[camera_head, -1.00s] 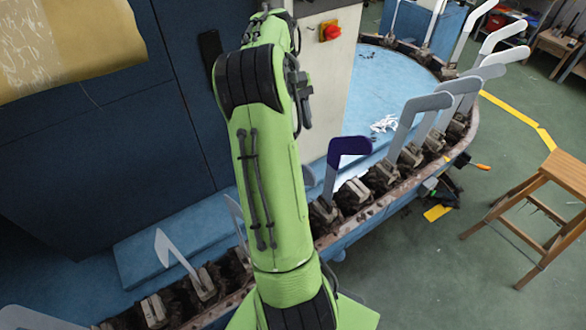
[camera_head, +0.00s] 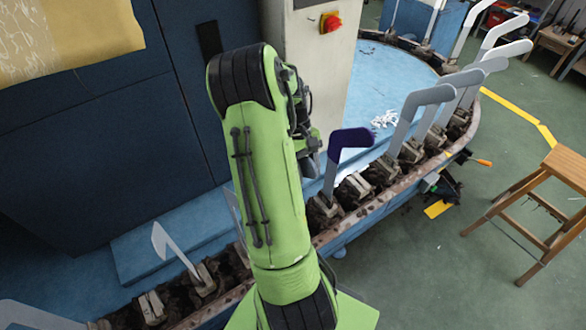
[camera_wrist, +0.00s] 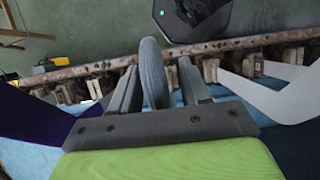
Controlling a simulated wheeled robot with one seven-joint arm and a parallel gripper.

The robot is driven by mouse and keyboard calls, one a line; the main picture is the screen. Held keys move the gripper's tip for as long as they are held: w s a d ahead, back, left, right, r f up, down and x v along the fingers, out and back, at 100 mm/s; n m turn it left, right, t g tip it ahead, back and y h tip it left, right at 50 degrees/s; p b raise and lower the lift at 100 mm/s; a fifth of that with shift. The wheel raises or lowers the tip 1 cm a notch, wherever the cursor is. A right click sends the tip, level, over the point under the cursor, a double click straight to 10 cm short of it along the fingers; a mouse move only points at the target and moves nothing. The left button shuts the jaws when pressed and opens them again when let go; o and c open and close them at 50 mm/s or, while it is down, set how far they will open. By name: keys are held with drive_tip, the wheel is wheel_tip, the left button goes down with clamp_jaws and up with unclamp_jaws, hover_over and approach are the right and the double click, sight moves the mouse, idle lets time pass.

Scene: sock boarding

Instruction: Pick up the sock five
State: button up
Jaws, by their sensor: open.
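My open gripper (camera_wrist: 158,82) shows in the wrist view, with one finger on each side of a grey, ribbed, rounded sock-like piece (camera_wrist: 152,72). Whether the fingers touch it is unclear. No label shows which sock is sock five. A dark purple sock (camera_head: 350,138) sits on the top of a pale upright form on the rail. Its purple cloth also shows at the left of the wrist view (camera_wrist: 35,118). In the head view my green arm hides most of the gripper and the grey piece.
Bare pale forms (camera_head: 434,96) stand along the curved brown rail (camera_head: 390,195) on both sides. A white form (camera_wrist: 285,100) is close on the right in the wrist view. A blue cabinet and control box stand behind. A wooden stool (camera_head: 550,190) stands right on green floor.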

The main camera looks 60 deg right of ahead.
drive_tip(key=c, duration=0.8)
drive_tip(key=shift+r, duration=0.1)
